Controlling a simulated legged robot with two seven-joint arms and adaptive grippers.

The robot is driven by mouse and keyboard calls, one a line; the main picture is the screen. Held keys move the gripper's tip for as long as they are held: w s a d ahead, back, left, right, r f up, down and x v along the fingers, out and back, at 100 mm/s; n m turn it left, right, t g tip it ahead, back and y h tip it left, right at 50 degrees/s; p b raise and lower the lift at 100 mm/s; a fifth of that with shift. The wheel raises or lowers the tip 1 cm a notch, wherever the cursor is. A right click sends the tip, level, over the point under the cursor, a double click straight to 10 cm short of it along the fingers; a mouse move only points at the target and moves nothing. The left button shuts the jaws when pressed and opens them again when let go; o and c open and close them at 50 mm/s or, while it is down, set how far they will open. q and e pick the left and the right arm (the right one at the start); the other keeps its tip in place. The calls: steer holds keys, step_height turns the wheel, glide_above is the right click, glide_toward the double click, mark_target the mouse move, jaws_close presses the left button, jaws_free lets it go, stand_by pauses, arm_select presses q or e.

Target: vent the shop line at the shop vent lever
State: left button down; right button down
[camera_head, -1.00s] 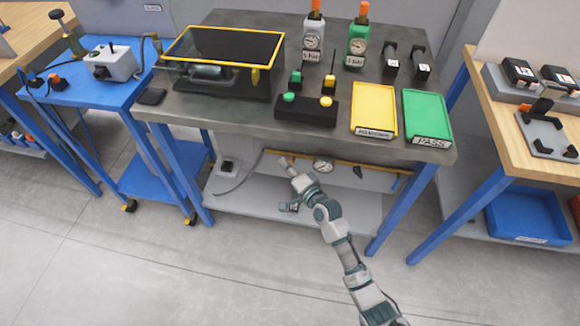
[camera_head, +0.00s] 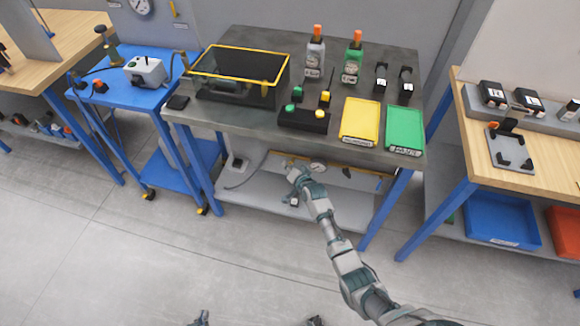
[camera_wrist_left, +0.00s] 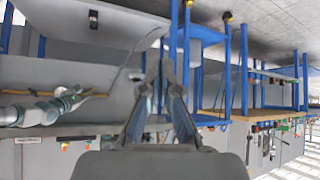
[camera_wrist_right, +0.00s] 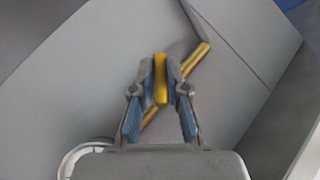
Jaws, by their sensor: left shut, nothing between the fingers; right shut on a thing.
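A yellow shop line (camera_head: 352,171) runs under the front of the dark bench, with a round gauge (camera_head: 318,167) on it. My right gripper (camera_head: 288,166) is at the line's left part, below the bench top. In the right wrist view, my right gripper (camera_wrist_right: 160,80) is shut on a yellow lever (camera_wrist_right: 160,68), which stands between its fingertips. The yellow line (camera_wrist_right: 203,50) passes behind it, and part of the gauge (camera_wrist_right: 82,158) shows at lower left. My left gripper (camera_wrist_left: 163,70) is shut and empty in the left wrist view, apart from anything. I cannot make it out in the head view.
The bench top (camera_head: 230,120) overhangs the line, and a grey lower shelf (camera_head: 250,200) lies beneath. A black yellow-rimmed box (camera_head: 240,78), a yellow tray (camera_head: 360,120) and a green tray (camera_head: 405,128) stand on top. Blue bench legs (camera_head: 385,215) flank the space. The floor in front is clear.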

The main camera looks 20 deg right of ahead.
arm_select(q)
steer(key=s+a+f+g+y+p, duration=0.1)
steer(key=s+a+g, duration=0.15)
steer(key=s, duration=0.25)
steer(key=s+a+f+g+y+p, duration=0.1)
steer(key=s+g+p, duration=0.1)
steer(key=s+g, duration=0.3)
steer(key=shift+t, duration=0.55)
steer(key=shift+s+p+x, duration=0.2)
steer(key=shift+p+x, duration=0.1)
steer(key=shift+x, duration=1.05)
steer(key=shift+s+p+x, duration=0.2)
steer(key=shift+p+x, duration=0.1)
steer(key=shift+x, duration=1.05)
arm_select(e)
steer(key=shift+s+d+n+g+h, duration=0.1)
steer(key=shift+d+n+g+h, duration=0.1)
steer(key=shift+n+g+h, duration=0.55)
steer(key=shift+s+d+n+g+h, duration=0.1)
steer(key=shift+d+n+g+h, duration=0.15)
steer(key=shift+n+g+h, duration=0.55)
steer(key=shift+s+d+n+g+h, duration=0.15)
steer(key=shift+n+g+h, duration=0.3)
steer(key=shift+g+h, duration=0.55)
arm_select(q)
steer(key=shift+d, duration=0.15)
arm_select(e)
steer(key=shift+w, duration=0.1)
